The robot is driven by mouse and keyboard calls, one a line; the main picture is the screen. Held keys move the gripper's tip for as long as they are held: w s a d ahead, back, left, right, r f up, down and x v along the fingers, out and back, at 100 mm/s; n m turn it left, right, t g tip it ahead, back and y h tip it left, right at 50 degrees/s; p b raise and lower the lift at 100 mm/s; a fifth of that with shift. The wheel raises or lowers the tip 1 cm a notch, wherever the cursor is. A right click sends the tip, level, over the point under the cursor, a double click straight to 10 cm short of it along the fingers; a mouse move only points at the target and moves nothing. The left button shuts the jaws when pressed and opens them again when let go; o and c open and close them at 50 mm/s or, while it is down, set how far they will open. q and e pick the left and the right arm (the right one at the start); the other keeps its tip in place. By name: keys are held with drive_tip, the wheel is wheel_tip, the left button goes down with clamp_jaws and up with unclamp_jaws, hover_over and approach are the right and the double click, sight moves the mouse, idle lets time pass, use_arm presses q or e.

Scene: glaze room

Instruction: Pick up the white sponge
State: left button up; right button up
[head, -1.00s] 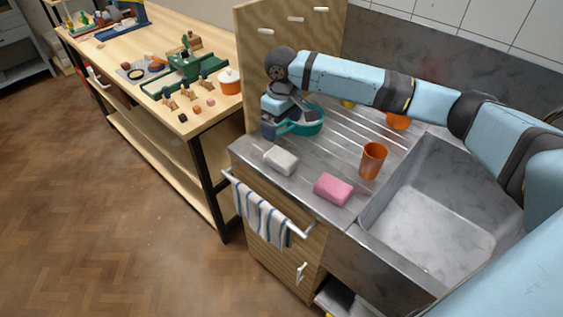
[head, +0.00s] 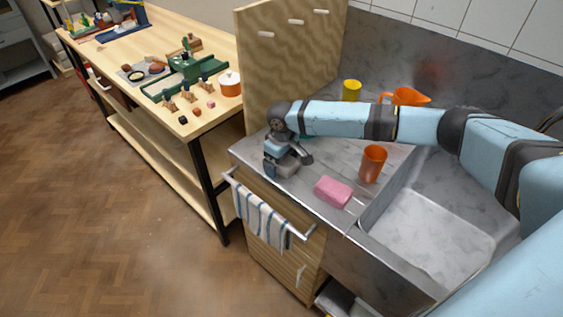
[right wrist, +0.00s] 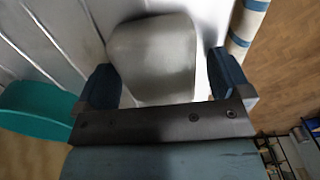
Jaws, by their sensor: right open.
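The white sponge (right wrist: 155,55) lies on the metal draining board and fills the middle of the right wrist view. In the head view the sponge (head: 288,170) is partly hidden by my right gripper (head: 287,163). In the wrist view my right gripper (right wrist: 165,82) is open, with one dark blue finger on each side of the sponge's near end. A gap shows at each finger, so it is not gripped. My left gripper is not in view.
A pink sponge (head: 333,191) and an orange cup (head: 372,163) stand to the right on the board. A teal pan (right wrist: 35,110) is close by at left in the wrist view. An orange jug (head: 405,96) and yellow cup (head: 351,90) are behind. The sink (head: 430,225) is at right.

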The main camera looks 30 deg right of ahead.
drive_tip(key=c, duration=1)
wheel_tip(320, 180, up, 20)
idle(0.3)
